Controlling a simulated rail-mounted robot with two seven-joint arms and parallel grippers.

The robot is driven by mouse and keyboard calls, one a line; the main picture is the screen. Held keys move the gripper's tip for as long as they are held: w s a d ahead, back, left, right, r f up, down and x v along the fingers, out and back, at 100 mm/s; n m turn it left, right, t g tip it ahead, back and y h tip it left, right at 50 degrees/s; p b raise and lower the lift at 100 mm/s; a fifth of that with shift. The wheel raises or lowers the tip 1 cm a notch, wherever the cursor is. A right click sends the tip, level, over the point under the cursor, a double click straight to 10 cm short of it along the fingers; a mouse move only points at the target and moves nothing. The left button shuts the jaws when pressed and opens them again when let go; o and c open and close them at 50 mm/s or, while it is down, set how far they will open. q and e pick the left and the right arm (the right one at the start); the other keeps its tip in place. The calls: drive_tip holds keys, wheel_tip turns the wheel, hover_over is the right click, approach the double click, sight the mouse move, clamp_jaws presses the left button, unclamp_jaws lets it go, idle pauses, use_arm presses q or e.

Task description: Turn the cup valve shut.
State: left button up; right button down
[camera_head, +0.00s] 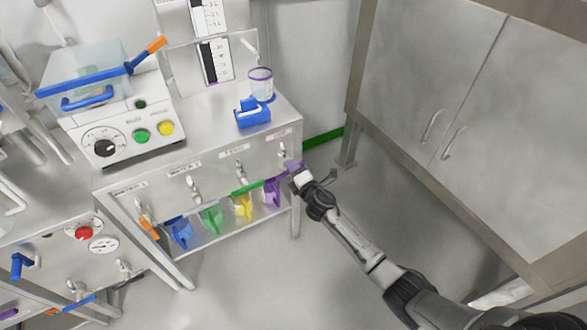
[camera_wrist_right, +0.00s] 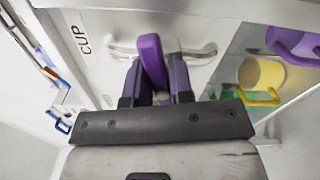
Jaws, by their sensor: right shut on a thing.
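The cup valve's purple lever (camera_wrist_right: 152,60) stands between the fingers of my right gripper (camera_wrist_right: 155,78) in the right wrist view, on a pale metal valve body (camera_wrist_right: 195,50) beside a "CUP" label (camera_wrist_right: 80,40). My right gripper (camera_head: 296,170) is shut on this lever. In the head view the lever (camera_head: 291,164) shows as a small purple patch at the right end of the bench's front panel, under the silver valve (camera_head: 283,150). The gripper partly hides it, so its exact angle is hard to tell there. My left gripper is not in view.
Other valves (camera_head: 195,188) line the same panel. Below stand a purple mug (camera_head: 272,192), a yellow mug (camera_head: 242,206), a green mug (camera_head: 211,218) and a blue mug (camera_head: 180,232) on a shelf. A purple-rimmed clear cup (camera_head: 261,84) is on top. A large cabinet (camera_head: 450,100) bounds the right.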

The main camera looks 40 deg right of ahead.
drive_tip(key=shift+f+m, duration=0.1)
drive_tip(key=shift+m, duration=1.5)
drive_tip(key=c, duration=1.2)
unclamp_jaws()
drive_tip(key=shift+o, duration=0.6)
drive_tip(key=shift+s+a, duration=0.1)
drive_tip(key=shift+s, duration=0.15)
drive_tip(key=s+a+p, duration=0.2)
drive_tip(key=s+p, duration=0.2)
drive_tip(key=s, duration=0.9)
drive_tip(key=shift+a+p, duration=0.3)
